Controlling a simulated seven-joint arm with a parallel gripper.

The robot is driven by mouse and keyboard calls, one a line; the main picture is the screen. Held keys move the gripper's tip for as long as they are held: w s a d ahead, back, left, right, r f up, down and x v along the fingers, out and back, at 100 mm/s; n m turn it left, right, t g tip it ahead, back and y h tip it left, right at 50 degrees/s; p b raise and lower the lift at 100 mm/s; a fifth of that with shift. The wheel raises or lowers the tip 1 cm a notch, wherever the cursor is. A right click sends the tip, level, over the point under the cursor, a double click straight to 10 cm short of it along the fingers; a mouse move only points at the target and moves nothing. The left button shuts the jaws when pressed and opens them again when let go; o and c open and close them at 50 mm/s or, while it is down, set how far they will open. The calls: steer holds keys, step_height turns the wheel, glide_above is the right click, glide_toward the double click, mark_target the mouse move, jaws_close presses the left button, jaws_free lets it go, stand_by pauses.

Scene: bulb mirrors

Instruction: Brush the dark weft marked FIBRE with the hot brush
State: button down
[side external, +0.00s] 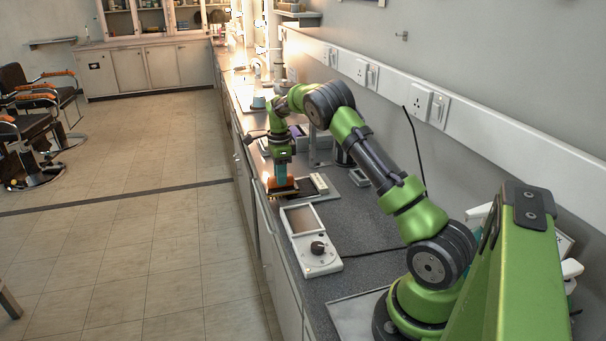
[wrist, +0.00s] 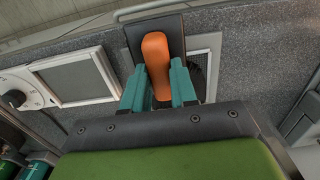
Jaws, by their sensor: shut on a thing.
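My gripper (side external: 282,172) points down over the counter, its teal fingers (wrist: 160,88) shut on the orange handle (wrist: 155,62) of a brush. The brush has a dark flat head (wrist: 134,36); in the side view the brush (side external: 282,188) shows orange at the fingers, low over the near edge of a pale framed mat (side external: 329,195). Whether it touches the mat is hidden. In the wrist view the mat (wrist: 213,44) is partly hidden behind the brush and fingers.
A white unit with a panel and black knob (side external: 317,248) lies on the counter, nearer the camera than the mat. A small grey box (side external: 359,177) and a purple-topped item (side external: 299,131) stand close by. The counter's front edge (side external: 262,208) is close to the brush.

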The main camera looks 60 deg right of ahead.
steer(key=shift+w+a+f, duration=0.15)
steer(key=shift+w+a, duration=0.85)
steer(key=shift+a, duration=0.1)
steer(key=shift+r, duration=1.3)
steer(key=shift+d, duration=0.1)
steer(key=s+d, duration=0.5)
steer(key=s, duration=0.1)
steer(key=shift+d, duration=0.4)
steer(key=shift+f, duration=1.2)
